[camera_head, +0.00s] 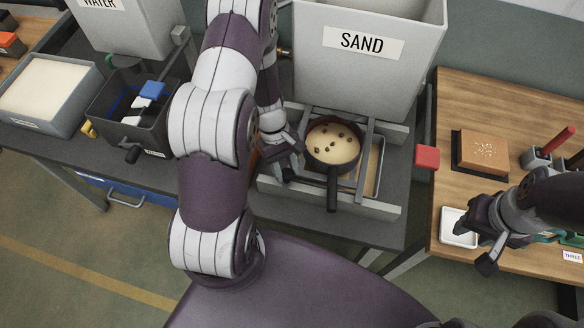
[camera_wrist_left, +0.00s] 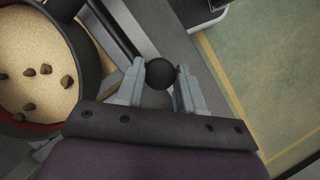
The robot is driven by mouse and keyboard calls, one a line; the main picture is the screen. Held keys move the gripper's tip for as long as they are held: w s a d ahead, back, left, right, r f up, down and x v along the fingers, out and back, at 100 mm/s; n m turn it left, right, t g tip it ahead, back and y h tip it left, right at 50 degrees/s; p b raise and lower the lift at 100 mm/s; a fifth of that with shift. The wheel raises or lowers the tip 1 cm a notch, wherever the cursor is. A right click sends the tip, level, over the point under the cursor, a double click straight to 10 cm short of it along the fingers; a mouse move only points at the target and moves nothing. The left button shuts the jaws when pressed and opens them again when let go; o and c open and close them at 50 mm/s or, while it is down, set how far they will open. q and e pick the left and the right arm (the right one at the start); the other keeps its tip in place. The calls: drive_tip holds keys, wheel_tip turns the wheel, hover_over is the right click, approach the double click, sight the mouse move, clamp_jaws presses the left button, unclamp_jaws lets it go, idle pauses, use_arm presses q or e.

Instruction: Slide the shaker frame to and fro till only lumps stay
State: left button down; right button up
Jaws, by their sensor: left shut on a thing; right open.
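The shaker frame (camera_head: 362,130) sits on pale rails below the sand hopper (camera_head: 415,45). A dark round sieve pan (camera_head: 309,150) with a long handle (camera_head: 332,190) rests in it. The pan holds pale sand (camera_head: 333,146) with several brown lumps on top; the lumps also show in the left wrist view (camera_wrist_left: 46,69). My left gripper (camera_head: 286,165) is at the left side of the frame, beside the pan. In the left wrist view its fingers are shut on a black round knob (camera_wrist_left: 160,73). My right gripper (camera_head: 475,247) is open and empty near a small white tray (camera_head: 452,229).
A red block (camera_head: 427,157) is right of the frame. A wooden table (camera_head: 460,95) at right carries a brick-coloured slab (camera_head: 484,153) and a holder with a red-handled tool (camera_head: 558,139). At left are a dark bin (camera_head: 110,112) and a grey sand-filled box (camera_head: 75,113).

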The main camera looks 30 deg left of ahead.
use_arm(q)
drive_tip(key=shift+s+a, duration=0.15)
drive_tip(key=shift+a, duration=0.65)
drive_tip(key=c, duration=0.7)
unclamp_jaws()
drive_tip(key=shift+c, duration=0.2)
drive_tip(key=shift+d, duration=0.1)
drive_tip(key=b+v, duration=0.2)
drive_tip(key=v, duration=1)
drive_tip(key=shift+r, duration=0.4)
